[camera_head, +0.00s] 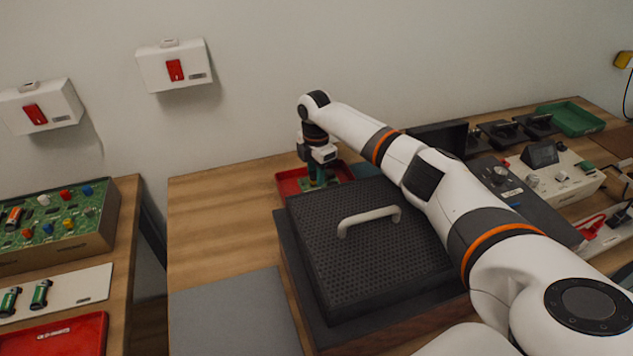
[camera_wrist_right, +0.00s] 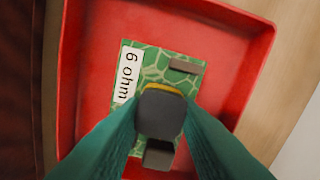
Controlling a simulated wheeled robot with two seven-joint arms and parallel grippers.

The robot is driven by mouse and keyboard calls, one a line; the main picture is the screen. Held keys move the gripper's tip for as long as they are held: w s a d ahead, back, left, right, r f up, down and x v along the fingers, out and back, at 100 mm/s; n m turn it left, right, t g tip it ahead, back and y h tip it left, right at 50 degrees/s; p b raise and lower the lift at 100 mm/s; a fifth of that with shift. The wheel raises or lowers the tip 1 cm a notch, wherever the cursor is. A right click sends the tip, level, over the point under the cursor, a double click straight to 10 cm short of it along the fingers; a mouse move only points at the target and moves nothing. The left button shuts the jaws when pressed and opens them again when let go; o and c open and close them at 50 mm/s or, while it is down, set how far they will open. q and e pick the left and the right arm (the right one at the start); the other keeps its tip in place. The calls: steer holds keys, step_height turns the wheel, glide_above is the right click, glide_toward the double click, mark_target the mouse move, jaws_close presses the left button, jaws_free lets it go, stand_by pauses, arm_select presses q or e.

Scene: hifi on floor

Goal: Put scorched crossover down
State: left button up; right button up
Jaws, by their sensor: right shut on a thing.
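The crossover (camera_wrist_right: 185,68) is a small green circuit board with a white "6 ohm" label and dark parts on it. It shows in the right wrist view within the outline of a red tray (camera_wrist_right: 248,45). My right gripper (camera_wrist_right: 160,125), with green fingers, is shut on the dark block in the middle of the board. In the head view my right gripper (camera_head: 318,180) points down into the red tray (camera_head: 287,184) behind the black speaker. I cannot tell whether the board touches the tray floor. No scorch mark is clear. My left gripper is out of view.
The black speaker with a perforated grille (camera_head: 350,268) and white handle (camera_head: 368,218) fills the middle of the table. A grey mat (camera_head: 232,315) lies in front at left. A red tray (camera_head: 65,338) stands on the left table, a green tray (camera_head: 570,118) at far right.

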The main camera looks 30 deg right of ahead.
steer(key=shift+f, duration=1.6)
steer(key=shift+f, duration=0.15)
steer(key=o, duration=1.1)
steer(key=shift+c, duration=0.2)
steer(key=shift+r, duration=0.3)
step_height(320, 180, up, 12)
steer(key=shift+f, duration=0.1)
